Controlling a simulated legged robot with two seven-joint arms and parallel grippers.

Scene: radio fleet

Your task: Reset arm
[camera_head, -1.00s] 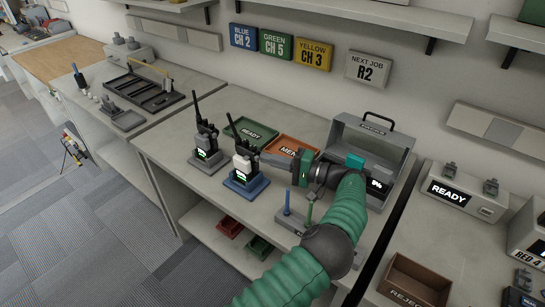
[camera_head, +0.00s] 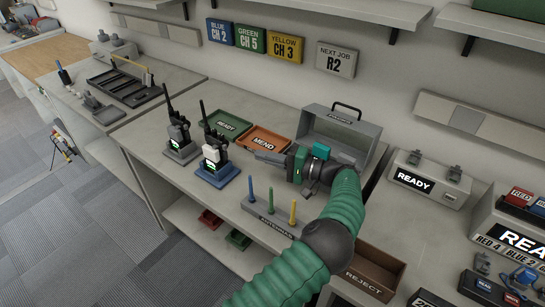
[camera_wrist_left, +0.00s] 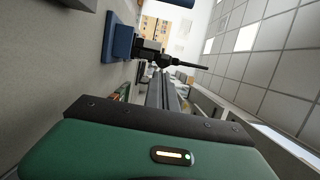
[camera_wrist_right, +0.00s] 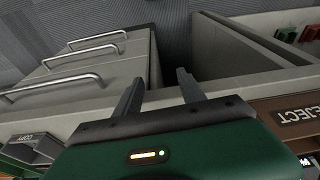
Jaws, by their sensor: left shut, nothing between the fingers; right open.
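My left gripper (camera_head: 262,157) is shut and empty. It is held above the worktop, in front of the orange MEND tray (camera_head: 269,143), pointing left. Its closed fingers show in the left wrist view (camera_wrist_left: 163,82). A radio (camera_head: 214,152) stands upright on a blue base (camera_head: 217,176) left of the fingertips, with a gap between them. The radio also shows in the left wrist view (camera_wrist_left: 150,52). My right gripper (camera_wrist_right: 158,86) is open and empty in the right wrist view, near handled drawers and the REJECT bin. It is not visible in the head view.
Another radio (camera_head: 179,132) stands on a grey base. The antenna rack (camera_head: 268,217) sits at the worktop's front edge. An open grey case (camera_head: 347,129) stands behind my left arm. The REJECT bin (camera_head: 372,272) and a READY unit (camera_head: 428,183) are at the right.

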